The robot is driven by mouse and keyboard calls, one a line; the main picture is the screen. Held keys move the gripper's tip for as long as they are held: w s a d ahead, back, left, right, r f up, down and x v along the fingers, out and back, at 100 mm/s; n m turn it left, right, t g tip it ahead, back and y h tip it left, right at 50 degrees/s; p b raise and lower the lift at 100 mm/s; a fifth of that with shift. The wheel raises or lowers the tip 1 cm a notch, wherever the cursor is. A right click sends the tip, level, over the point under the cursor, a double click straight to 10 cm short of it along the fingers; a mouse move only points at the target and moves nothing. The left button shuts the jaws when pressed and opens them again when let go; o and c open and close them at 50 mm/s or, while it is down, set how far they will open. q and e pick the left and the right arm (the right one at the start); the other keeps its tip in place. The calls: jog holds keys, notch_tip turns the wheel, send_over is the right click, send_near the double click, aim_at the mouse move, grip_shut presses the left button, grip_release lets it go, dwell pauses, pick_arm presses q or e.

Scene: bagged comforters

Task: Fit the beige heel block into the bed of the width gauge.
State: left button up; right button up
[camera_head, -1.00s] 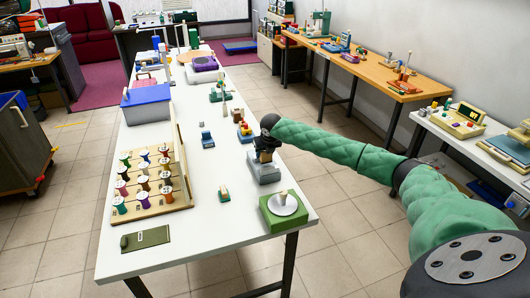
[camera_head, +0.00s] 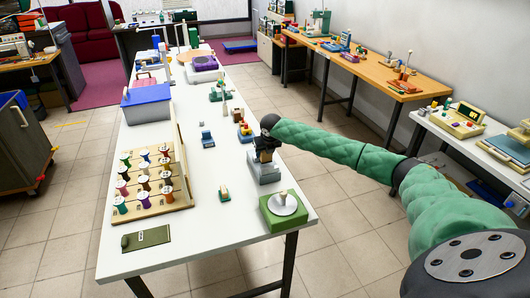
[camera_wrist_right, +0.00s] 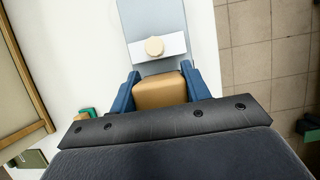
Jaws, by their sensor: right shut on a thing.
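My right gripper (camera_head: 265,146) is over the near right side of the white table. In the right wrist view, its two blue fingers (camera_wrist_right: 160,92) are shut on the sides of the beige heel block (camera_wrist_right: 160,90). The block shows small below the gripper in the head view (camera_head: 264,156). The grey width gauge (camera_head: 265,174) stands on the table under the gripper. The wrist view shows its grey plate (camera_wrist_right: 158,18) and a white crosspiece with a round beige knob (camera_wrist_right: 154,46) beyond the block. I cannot tell whether the block touches the bed. My left gripper is out of view.
A green box with a round white dial (camera_head: 284,207) stands right at the table's near corner. A small green and beige piece (camera_head: 224,194) lies to the left of it. A wooden rack of thread spools (camera_head: 150,190) fills the left side.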

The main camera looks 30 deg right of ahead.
jog(key=shift+f+b, duration=0.35)
jog(key=shift+f, duration=0.9)
dwell(1.3)
jog(key=o, duration=1.7)
jog(key=shift+r, duration=0.15)
jog(key=shift+w+p+v, duration=0.15)
jog(key=shift+p+v, duration=1.35)
jog(key=shift+v, duration=0.15)
jog(key=shift+w+p+v, duration=0.15)
jog(key=shift+p+v, duration=1.3)
jog(key=shift+v, duration=0.2)
jog(key=shift+r, duration=0.15)
jog(key=shift+s+r+b, duration=0.15)
jog(key=shift+r+b, duration=0.1)
jog(key=shift+b, duration=0.1)
jog(key=shift+b+v, duration=1.6)
jog(key=shift+v, duration=1.95)
